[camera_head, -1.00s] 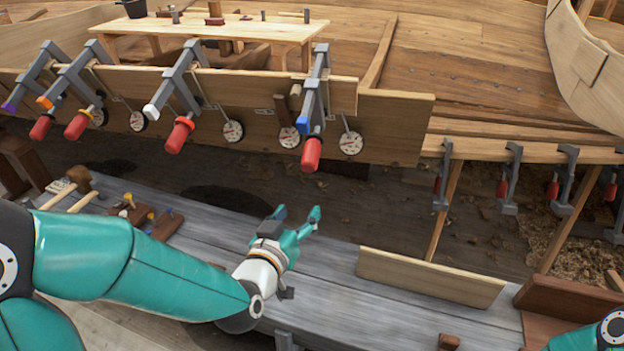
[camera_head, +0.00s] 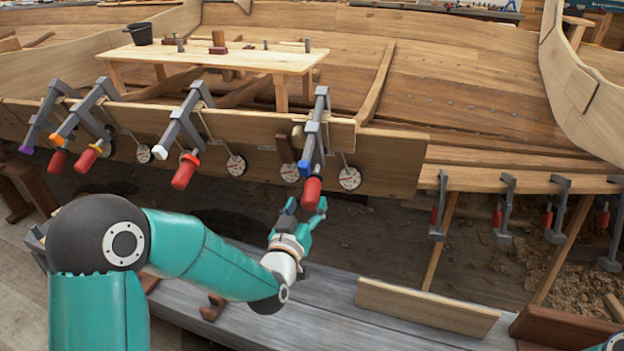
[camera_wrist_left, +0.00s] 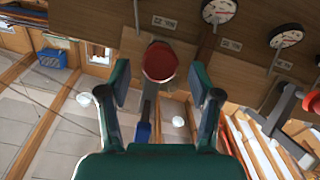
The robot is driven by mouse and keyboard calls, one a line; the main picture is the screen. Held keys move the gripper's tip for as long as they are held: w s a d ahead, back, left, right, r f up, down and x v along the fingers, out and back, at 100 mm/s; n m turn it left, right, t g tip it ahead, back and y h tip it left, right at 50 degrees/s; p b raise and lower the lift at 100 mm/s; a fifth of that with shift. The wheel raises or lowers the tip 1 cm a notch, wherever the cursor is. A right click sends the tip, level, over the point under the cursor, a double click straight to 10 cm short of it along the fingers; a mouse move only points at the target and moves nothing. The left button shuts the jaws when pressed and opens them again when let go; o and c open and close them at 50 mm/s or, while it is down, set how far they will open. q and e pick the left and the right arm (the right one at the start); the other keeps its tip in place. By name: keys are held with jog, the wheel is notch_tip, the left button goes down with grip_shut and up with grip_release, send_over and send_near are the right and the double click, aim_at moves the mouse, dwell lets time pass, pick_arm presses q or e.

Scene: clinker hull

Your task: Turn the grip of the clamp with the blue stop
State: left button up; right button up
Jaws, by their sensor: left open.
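The clamp with the blue stop (camera_head: 303,166) is the rightmost of the row of grey clamps on the near hull plank. Its red grip (camera_head: 312,193) hangs at the lower end. My left gripper (camera_head: 306,210) is open just below the grip, its fingertips beside the grip's lower end. In the left wrist view the round red grip end (camera_wrist_left: 160,62) lies between the two spread fingers (camera_wrist_left: 160,85), with no finger visibly touching it. The blue stop (camera_wrist_left: 143,131) shows below it there. My right gripper is out of view.
Other clamps have a white stop (camera_head: 157,152), an orange stop (camera_head: 56,138) and a purple stop (camera_head: 26,150). Round dials (camera_head: 349,178) hang along the plank. Below is a grey bench (camera_head: 320,310) with a loose board (camera_head: 428,307). Smaller clamps (camera_head: 505,210) hang at right.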

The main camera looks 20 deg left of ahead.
aim_at(314, 190)
pick_arm(q)
jog(key=w+p, duration=0.2)
jog(key=w, duration=0.4)
jog(key=shift+w, duration=0.25)
